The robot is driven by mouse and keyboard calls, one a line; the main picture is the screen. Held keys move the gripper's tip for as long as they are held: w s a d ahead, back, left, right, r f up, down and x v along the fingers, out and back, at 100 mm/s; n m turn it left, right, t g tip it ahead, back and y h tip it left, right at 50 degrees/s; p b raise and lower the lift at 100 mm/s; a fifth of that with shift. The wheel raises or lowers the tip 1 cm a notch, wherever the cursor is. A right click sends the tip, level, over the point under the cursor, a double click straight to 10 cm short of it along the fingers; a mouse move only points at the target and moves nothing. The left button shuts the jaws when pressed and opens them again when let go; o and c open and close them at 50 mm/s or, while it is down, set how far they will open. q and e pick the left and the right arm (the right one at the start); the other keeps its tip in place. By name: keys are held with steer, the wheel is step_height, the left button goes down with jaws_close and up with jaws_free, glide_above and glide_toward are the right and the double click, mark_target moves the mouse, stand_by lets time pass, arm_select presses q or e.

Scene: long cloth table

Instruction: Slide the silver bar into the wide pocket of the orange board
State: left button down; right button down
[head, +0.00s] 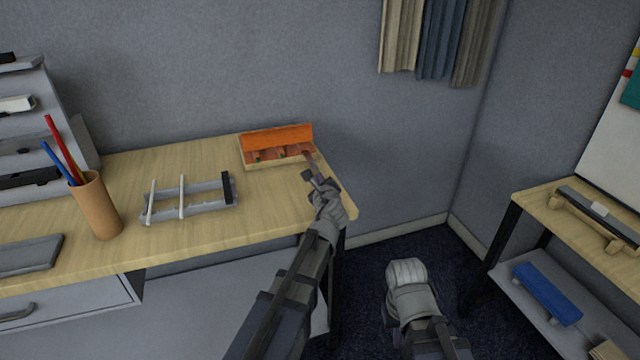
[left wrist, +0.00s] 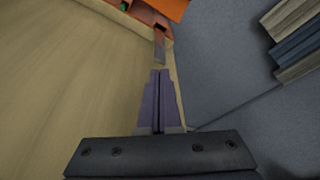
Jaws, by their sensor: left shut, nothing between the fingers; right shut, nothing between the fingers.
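The orange board (head: 278,136) lies at the back right of the wooden table, with a raised back and several pockets along its front. It also shows at the top of the left wrist view (left wrist: 172,8). A narrow greyish-brown bar, probably the silver bar (left wrist: 159,46), sticks out of the board's right end towards me; how deep it sits is hidden. My left gripper (head: 313,178) is shut and empty just in front of the bar's near end; the left wrist view shows its closed fingertips (left wrist: 160,72) apart from the bar. My right gripper (head: 407,270) is shut, low beyond the table's right edge.
A grey rack (head: 188,200) stands on the table left of the board. A pen cup (head: 97,205) and a grey tray (head: 30,255) are further left. The table's right edge is close to my left gripper. A side shelf (head: 570,215) stands at right.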

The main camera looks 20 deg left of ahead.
mark_target(311, 163)
arm_select(q)
steer(key=x, duration=0.3)
steer(key=shift+w+a+b, duration=0.1)
steer(key=shift+b, duration=0.2)
steer(key=shift+w+a, duration=0.9)
steer(key=shift+w, duration=0.45)
steer(key=shift+w+a, duration=0.9)
steer(key=shift+w, duration=0.5)
steer(key=shift+w+a, duration=0.95)
steer(key=shift+w, duration=0.4)
stand_by(1.2)
steer(key=shift+s+d, duration=0.45)
steer(key=shift+s, duration=0.2)
steer(key=shift+s+d, duration=0.4)
steer(key=shift+s, duration=0.25)
steer(key=shift+s, duration=0.1)
steer(key=p+v, duration=0.2)
steer(key=v, duration=0.5)
steer(key=shift+s+d+r, duration=0.1)
steer(key=shift+s+d, duration=0.05)
steer(key=shift+s, duration=0.15)
